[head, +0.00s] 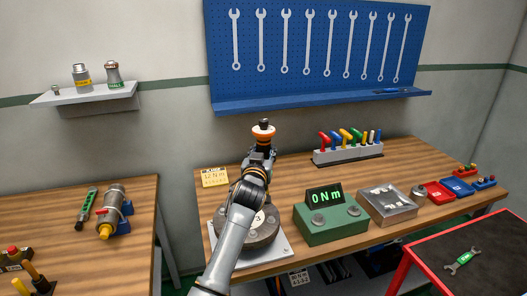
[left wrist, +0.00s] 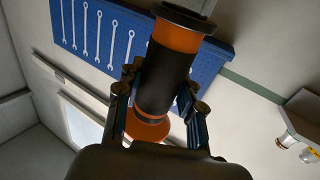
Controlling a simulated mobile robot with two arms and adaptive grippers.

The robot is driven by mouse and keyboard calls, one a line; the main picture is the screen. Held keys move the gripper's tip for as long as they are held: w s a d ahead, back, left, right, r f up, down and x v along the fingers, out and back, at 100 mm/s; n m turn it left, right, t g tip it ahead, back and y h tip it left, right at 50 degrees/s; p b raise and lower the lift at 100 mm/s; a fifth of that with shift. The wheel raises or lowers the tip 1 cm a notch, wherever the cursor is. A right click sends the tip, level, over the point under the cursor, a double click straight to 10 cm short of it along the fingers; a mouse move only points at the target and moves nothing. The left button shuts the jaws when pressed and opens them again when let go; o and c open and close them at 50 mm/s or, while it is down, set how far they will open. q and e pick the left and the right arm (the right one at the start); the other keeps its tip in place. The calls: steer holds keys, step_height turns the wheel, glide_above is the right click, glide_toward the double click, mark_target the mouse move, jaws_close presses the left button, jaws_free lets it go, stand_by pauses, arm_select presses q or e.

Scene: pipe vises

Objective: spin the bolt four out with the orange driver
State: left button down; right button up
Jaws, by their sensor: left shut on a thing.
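The orange driver (head: 263,131), with an orange and black body, is upright in the head view, above the round grey flange (head: 275,236) on its pale plate. My left gripper (head: 261,156) is shut on the driver. In the left wrist view, its two fingers (left wrist: 158,88) sit on either side of the driver's black middle (left wrist: 164,80), with orange bands showing above and below. My left arm covers much of the flange. A label "3" shows on the flange. I cannot make out bolt four. My right gripper is not in view.
A green meter (head: 330,222) reading "0 Nm" and a metal tray (head: 388,207) stand right of the flange. A yellow "12 Nm" card (head: 214,177) is behind it. A rack of coloured-handled tools (head: 348,154) stands at the back. The blue wrench board (head: 315,50) hangs above.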

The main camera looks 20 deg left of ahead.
arm_select(q)
steer(key=shift+r, duration=0.1)
stand_by(0.3)
steer(key=shift+f, duration=0.2)
steer(key=shift+f+b, duration=0.2)
steer(key=shift+b, duration=0.2)
stand_by(0.5)
steer(key=shift+f+b, duration=0.75)
steer(key=shift+f, duration=0.25)
stand_by(0.6)
